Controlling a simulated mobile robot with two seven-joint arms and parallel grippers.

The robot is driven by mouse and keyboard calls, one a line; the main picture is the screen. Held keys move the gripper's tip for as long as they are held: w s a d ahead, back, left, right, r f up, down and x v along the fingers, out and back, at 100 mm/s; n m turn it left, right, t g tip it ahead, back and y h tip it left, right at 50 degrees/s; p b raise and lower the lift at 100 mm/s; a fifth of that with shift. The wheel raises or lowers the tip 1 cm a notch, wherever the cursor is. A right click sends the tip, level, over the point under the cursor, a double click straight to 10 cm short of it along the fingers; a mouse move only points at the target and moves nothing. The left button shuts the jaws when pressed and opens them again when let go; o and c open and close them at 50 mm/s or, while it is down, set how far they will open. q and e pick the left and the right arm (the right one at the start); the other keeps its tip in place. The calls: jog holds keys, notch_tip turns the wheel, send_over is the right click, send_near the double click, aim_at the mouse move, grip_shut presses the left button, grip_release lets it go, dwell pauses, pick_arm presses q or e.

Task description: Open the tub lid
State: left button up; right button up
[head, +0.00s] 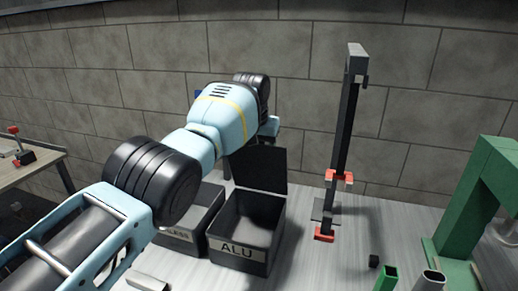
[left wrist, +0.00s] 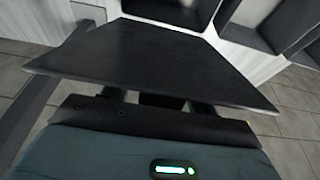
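The tub labelled ALU (head: 239,252) stands on the light floor, its inside visible from above. Its dark lid (head: 260,168) stands raised at the back edge. My left arm reaches over from the left, and its hand is mostly hidden behind its wrist, close to the lid's top. In the left wrist view a dark flat panel (left wrist: 150,52), seemingly a lid, lies right in front of my left gripper (left wrist: 158,101). The fingers show apart below the panel; their tips are hidden by it, and I cannot tell if they touch it. My right gripper is not in view.
A second labelled tub (head: 180,237) stands left of the ALU tub, partly behind my arm. A dark post with red clamps (head: 341,178) stands to the right. A green frame (head: 463,205) and short tubes (head: 388,279) are further right. A workbench (head: 32,166) is at far left.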

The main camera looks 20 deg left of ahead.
pick_arm(q)
jog(key=shift+r, duration=0.5)
jog(key=p+v, duration=0.2)
jog(key=v, duration=0.3)
jog(key=shift+r+p, duration=0.2)
jog(key=shift+p, duration=0.15)
jog(key=shift+v, duration=0.8)
jog(key=shift+s, duration=0.15)
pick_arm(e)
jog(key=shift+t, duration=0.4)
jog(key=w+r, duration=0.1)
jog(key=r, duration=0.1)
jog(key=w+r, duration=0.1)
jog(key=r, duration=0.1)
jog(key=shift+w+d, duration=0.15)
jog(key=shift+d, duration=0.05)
pick_arm(q)
jog(key=shift+f, duration=0.15)
